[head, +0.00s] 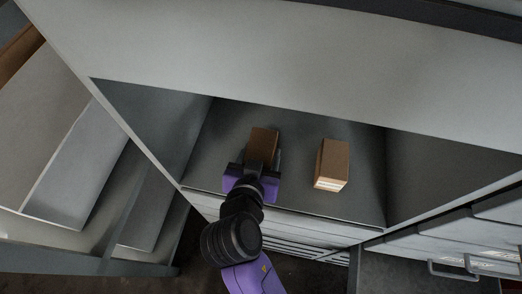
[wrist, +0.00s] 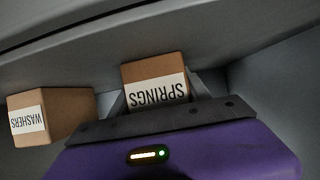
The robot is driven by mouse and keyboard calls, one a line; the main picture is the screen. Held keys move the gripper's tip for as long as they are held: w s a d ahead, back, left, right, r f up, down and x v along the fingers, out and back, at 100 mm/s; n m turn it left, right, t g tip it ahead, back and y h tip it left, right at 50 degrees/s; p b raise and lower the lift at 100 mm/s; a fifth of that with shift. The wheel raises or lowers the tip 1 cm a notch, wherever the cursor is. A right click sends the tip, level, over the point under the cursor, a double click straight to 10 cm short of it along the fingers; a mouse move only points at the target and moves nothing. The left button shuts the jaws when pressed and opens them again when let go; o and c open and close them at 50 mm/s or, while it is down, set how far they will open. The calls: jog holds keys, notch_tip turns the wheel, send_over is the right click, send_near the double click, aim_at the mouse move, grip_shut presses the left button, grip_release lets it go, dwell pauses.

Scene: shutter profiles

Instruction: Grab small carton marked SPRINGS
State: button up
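The small brown carton marked SPRINGS (wrist: 156,88) stands on the shelf straight ahead of my gripper in the wrist view; its white label faces me and reads upside down. In the head view this carton (head: 264,138) is at the far end of my gripper (head: 259,160). My gripper (wrist: 157,101) has one finger at each side of the carton's lower part. Its purple body hides the carton's lower part and most of the fingers. I cannot tell whether the fingers press on the carton or stand slightly apart from it.
A second brown carton, marked WASHERS (wrist: 53,115), stands to the left in the wrist view and to the right in the head view (head: 331,163), apart from my gripper. The grey shelf compartment (head: 300,125) has side walls and a panel above. Drawers with handles (head: 456,267) are at lower right.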

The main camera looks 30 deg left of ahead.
jog(key=c, duration=0.9)
jog(key=shift+r, duration=0.1)
jog(key=shift+c, duration=0.2)
